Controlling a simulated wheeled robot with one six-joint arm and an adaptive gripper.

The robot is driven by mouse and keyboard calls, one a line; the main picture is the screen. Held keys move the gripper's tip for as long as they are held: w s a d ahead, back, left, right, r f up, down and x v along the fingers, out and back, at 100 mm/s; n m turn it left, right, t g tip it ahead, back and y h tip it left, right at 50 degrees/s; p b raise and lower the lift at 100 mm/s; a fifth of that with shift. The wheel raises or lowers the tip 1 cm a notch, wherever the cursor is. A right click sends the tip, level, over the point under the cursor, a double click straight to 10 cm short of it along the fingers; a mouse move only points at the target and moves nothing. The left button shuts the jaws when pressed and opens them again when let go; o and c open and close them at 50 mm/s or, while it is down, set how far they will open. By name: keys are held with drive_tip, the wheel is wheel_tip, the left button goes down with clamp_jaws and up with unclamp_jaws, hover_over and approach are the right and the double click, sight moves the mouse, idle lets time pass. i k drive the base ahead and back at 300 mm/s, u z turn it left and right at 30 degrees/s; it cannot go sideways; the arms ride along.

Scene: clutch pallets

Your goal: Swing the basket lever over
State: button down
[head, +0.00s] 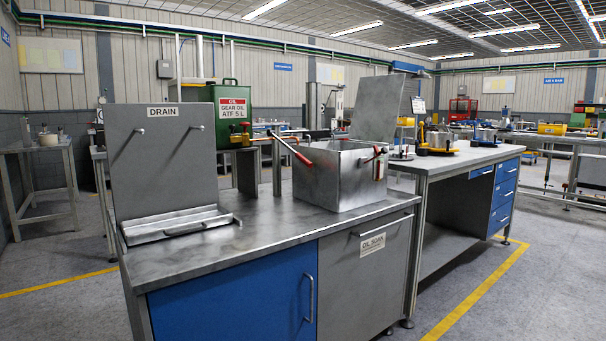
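A metal soak tank (325,182) stands on the right part of the grey steel bench. Its grey lid (377,107) stands up at the back. A lever with a red grip (290,149) sticks out from the tank's left side, slanting up and to the left. Smaller red-tipped parts (378,156) show at the tank's right side. The basket inside the tank is mostly hidden by the tank's walls. My gripper is not in view.
A drain panel (160,155) with two pegs and a shallow tray (178,226) stand at the bench's left. The bench top (262,228) between tray and tank is clear. A green oil can (229,115) stands behind. A second bench (455,160) adjoins on the right.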

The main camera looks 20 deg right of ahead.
sight(270, 133)
drive_tip(key=k, duration=0.15)
drive_tip(key=u, duration=0.5)
drive_tip(key=i, duration=1.05)
drive_tip(key=z, duration=0.6)
